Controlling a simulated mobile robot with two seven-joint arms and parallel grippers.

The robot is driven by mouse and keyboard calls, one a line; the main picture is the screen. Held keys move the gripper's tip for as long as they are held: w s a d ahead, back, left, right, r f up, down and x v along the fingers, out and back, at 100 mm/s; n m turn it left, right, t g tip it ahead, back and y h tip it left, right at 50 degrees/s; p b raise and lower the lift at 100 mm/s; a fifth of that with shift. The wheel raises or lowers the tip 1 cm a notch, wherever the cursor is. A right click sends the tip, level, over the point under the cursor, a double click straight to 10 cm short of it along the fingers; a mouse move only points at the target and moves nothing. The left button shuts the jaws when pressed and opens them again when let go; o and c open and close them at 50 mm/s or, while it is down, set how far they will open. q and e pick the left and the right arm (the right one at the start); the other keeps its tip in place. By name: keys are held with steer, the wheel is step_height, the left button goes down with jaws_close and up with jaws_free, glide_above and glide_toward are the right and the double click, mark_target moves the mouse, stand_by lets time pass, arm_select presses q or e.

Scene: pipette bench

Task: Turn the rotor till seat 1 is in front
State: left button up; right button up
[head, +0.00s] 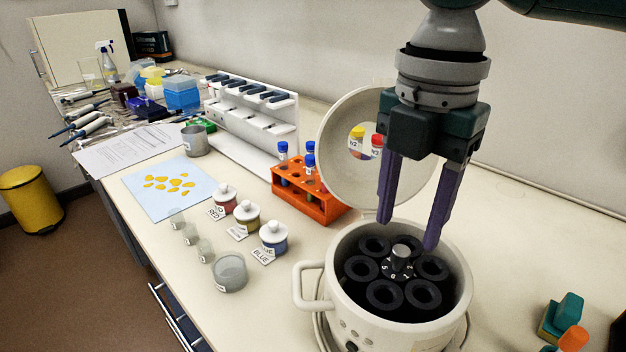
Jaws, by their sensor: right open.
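The centrifuge (345,250) stands open at the front right of the bench, its round lid (340,160) tilted up behind it. Inside is the black rotor (386,270) with several ring-shaped seats around a grey central knob (401,255). White numbers circle the knob; they are small and I cannot read surely which seat faces the front. My right gripper (408,232) points down above the rotor's back part, with its two purple fingers apart and nothing between them. The fingertips look apart from the knob. My left gripper is not in view.
An orange rack (312,205) with blue-capped tubes stands left of the lid. Labelled jars, including a blue one (273,237), and a grey cup (230,273) stand left of the centrifuge. Teal and orange items (562,315) lie at right. A white pipette stand (250,125) is behind.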

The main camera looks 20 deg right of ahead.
mark_target(402, 250)
steer(key=shift+f, duration=2)
jaws_close()
